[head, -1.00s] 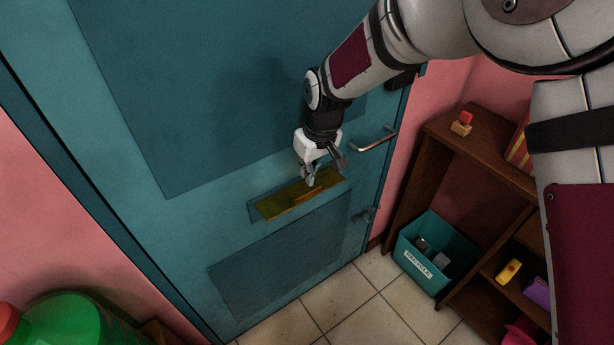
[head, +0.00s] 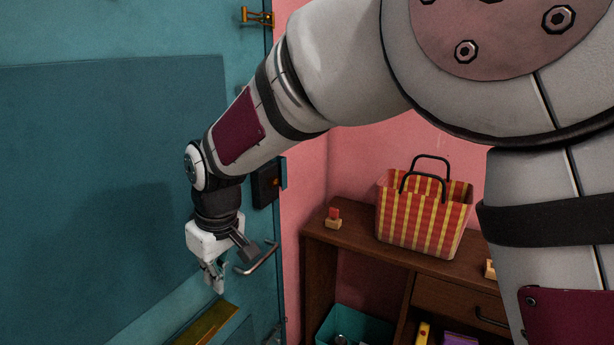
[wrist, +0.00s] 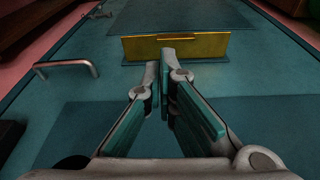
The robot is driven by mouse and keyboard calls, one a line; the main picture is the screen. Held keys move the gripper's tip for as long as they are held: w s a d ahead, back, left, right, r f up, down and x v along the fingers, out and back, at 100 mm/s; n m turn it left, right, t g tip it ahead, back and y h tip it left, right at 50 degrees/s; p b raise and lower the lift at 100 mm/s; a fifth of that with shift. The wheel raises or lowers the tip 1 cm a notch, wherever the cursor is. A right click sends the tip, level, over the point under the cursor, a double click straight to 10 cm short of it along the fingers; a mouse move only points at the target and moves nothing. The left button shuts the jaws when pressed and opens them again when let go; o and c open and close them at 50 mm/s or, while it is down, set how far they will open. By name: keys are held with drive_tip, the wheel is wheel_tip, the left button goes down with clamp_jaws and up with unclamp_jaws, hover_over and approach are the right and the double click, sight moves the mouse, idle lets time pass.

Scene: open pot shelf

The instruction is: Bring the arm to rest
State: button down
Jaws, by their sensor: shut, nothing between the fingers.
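My gripper (head: 217,283) hangs with its fingers pointing down in front of the teal door (head: 110,130), left of the metal door handle (head: 257,258). In the wrist view my gripper (wrist: 164,85) has its fingertips together with nothing between them. The brass mail slot plate (wrist: 176,47) lies just beyond the fingertips in that view, and the handle (wrist: 66,66) is off to the left. I cannot tell whether the fingers touch the door. My arm reaches across from the upper right, bent at the elbow.
A brown wooden shelf (head: 394,250) stands right of the door against the pink wall (head: 385,150). It bears a red and yellow striped bag (head: 424,217) and a small wooden stamp-like block (head: 333,220). A teal bin (head: 362,326) is below. A brass latch (head: 257,17) is high on the door.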

drive_tip(key=s+d+r+m+t+p, duration=0.15)
drive_tip(key=d+r, duration=0.25)
drive_tip(key=d, duration=0.4)
drive_tip(key=s+d+r+m+h, duration=0.1)
drive_tip(key=s+d+r+m, duration=0.2)
drive_tip(key=d+r, duration=0.35)
drive_tip(key=s+d+r+m+p, duration=0.1)
drive_tip(key=s+d+r+m, duration=0.15)
drive_tip(key=d, duration=0.75)
drive_tip(key=s+d+m+t+h+p, duration=0.1)
drive_tip(key=s+d+m, duration=0.4)
drive_tip(key=s+d, duration=0.9)
drive_tip(key=shift+s+d+r+p, duration=0.2)
drive_tip(key=shift+s+r+p, duration=0.25)
drive_tip(key=shift+s, duration=0.4)
